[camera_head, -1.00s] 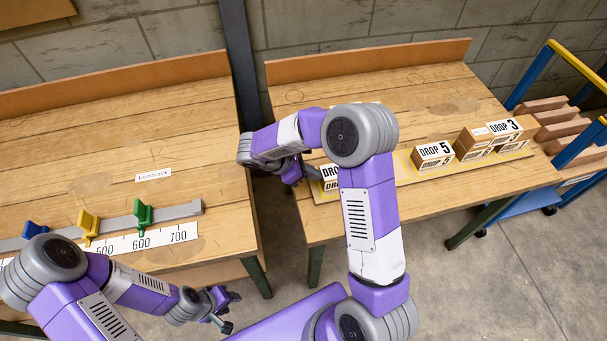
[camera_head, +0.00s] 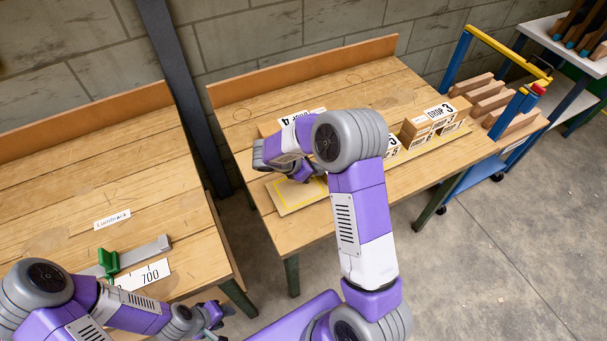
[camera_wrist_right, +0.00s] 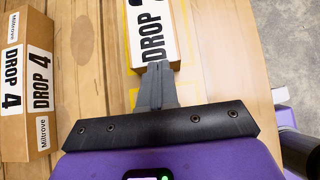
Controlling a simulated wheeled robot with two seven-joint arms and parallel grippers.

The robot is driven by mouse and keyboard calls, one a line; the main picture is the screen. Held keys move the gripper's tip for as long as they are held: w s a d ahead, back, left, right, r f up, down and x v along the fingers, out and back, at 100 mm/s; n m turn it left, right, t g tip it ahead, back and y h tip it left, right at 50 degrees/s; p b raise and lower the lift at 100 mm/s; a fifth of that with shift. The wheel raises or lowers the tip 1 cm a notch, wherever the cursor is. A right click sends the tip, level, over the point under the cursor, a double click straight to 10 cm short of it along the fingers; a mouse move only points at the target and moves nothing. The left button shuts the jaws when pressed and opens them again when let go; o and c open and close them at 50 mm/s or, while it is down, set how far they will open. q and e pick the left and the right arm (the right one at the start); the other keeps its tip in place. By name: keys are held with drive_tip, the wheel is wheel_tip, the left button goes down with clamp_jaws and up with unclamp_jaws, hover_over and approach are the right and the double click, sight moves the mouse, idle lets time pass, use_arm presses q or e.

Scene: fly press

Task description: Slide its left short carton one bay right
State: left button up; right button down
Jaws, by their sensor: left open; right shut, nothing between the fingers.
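My right gripper (camera_head: 304,178) is low over the left part of the long board (camera_head: 288,207) on the right-hand bench. In the right wrist view its shut fingers (camera_wrist_right: 156,68) are at the near end of a short carton (camera_wrist_right: 152,32) labelled DROP, its digit cut off. They seem to touch it but do not grip it. My arm hides this carton in the head view. The board's left bay, outlined in yellow, shows bare. A carton marked 5 (camera_head: 392,147) stands further right, partly hidden. My left gripper (camera_head: 214,318) is open and empty at lower left.
A DROP 4 carton (camera_head: 290,122) lies behind the board; it is also at left in the right wrist view (camera_wrist_right: 26,85). A blue-yellow trolley (camera_head: 470,150) stands beyond. A clamp rail (camera_head: 145,253) lies on the left bench.

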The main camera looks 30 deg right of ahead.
drive_tip(key=shift+s+d, duration=0.15)
drive_tip(key=shift+d, duration=0.55)
drive_tip(key=shift+a, duration=0.1)
drive_tip(key=a, duration=0.3)
drive_tip(key=a+r, duration=0.1)
drive_tip(key=shift+w+a+p, duration=0.3)
drive_tip(key=shift+a+p, duration=0.1)
drive_tip(key=p+v, duration=0.1)
drive_tip(key=v, duration=0.7)
drive_tip(key=shift+a+r+p, duration=0.2)
drive_tip(key=shift+r+p, duration=0.05)
drive_tip(key=shift+p, duration=0.1)
